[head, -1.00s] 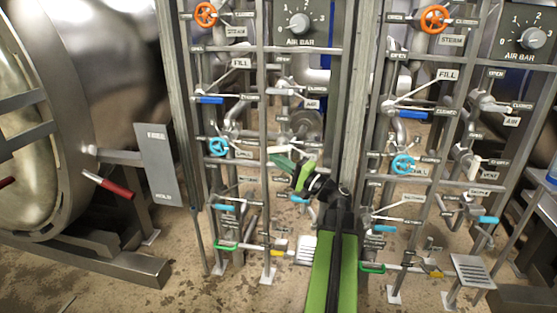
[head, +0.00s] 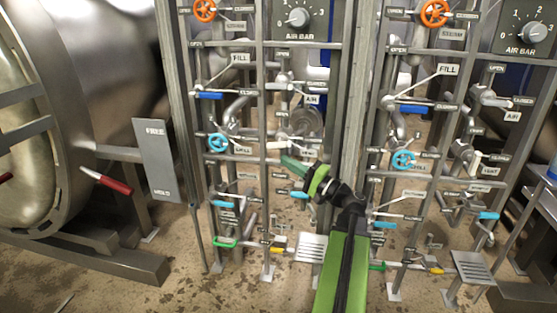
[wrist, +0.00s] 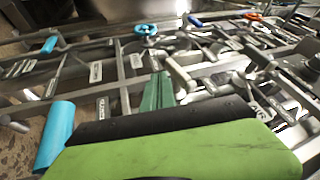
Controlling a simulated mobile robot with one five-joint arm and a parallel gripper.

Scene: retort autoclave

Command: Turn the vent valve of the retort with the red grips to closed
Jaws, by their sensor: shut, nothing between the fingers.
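The retort with the red grips (head: 107,183) is the large steel vessel (head: 110,70) at the left of the head view. In the valve rack beside it, a small white-handled valve (head: 281,146) sits by a tag (head: 301,153), probably the vent valve; its exact handle angle is hard to tell. My gripper (head: 288,162) has dark green fingers shut and empty, just below and in front of that white handle. I cannot tell whether they touch it. In the wrist view the shut fingers (wrist: 157,93) point into the rack beside grey pipes (wrist: 182,75).
A cyan handle (wrist: 60,130) is close on the left in the wrist view. A blue handwheel (head: 217,142) and blue lever (head: 209,95) are on the same rack. A similar rack with an orange wheel (head: 435,13) stands to the right, past a steel post.

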